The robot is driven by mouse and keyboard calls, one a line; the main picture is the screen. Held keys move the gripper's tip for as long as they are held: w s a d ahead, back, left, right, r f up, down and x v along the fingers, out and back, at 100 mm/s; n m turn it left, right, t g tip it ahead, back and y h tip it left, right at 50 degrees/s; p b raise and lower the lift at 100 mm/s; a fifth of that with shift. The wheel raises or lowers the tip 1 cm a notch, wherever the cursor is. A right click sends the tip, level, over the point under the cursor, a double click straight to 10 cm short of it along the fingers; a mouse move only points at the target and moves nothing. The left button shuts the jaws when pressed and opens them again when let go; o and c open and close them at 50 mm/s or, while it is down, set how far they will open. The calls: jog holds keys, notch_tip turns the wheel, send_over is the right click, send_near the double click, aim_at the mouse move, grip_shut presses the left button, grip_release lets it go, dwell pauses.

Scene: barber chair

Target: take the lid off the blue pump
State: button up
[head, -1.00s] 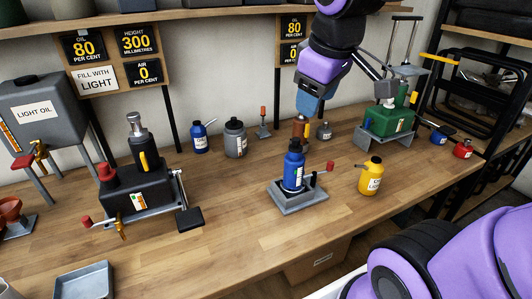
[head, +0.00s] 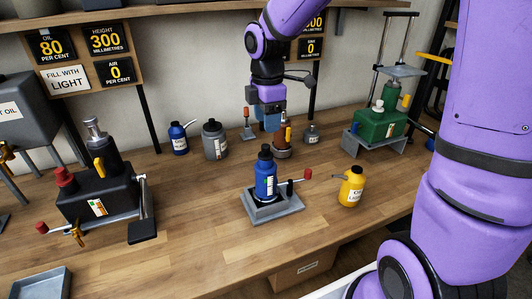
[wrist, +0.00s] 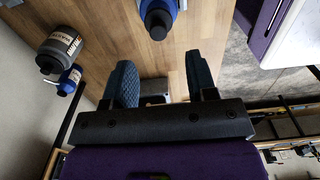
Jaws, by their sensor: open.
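The blue pump (head: 265,180) stands upright on a grey base plate on the bench, with a red-tipped lever at its right side. Its black lid (head: 265,152) is on its top. In the wrist view the lid (wrist: 159,22) shows from above at the top edge, ahead of the fingers. My gripper (head: 270,121) is above and appears behind the pump in the head view, apart from it. In the wrist view my gripper (wrist: 162,82) shows two blue fingers spread wide with nothing held between them. The fingertips are partly hidden in the head view.
A yellow oil can (head: 351,188) is to the right, the green pump (head: 377,128) beyond. A grey jar (head: 215,142) and blue can (head: 178,140) stand back left.

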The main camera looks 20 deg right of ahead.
aim_at(266, 146)
jog(key=shift+w+a+f, duration=0.1)
jog(key=shift+f, duration=2.1)
jog(key=shift+w+a+f, duration=0.1)
jog(key=shift+f, duration=2.1)
grip_shut()
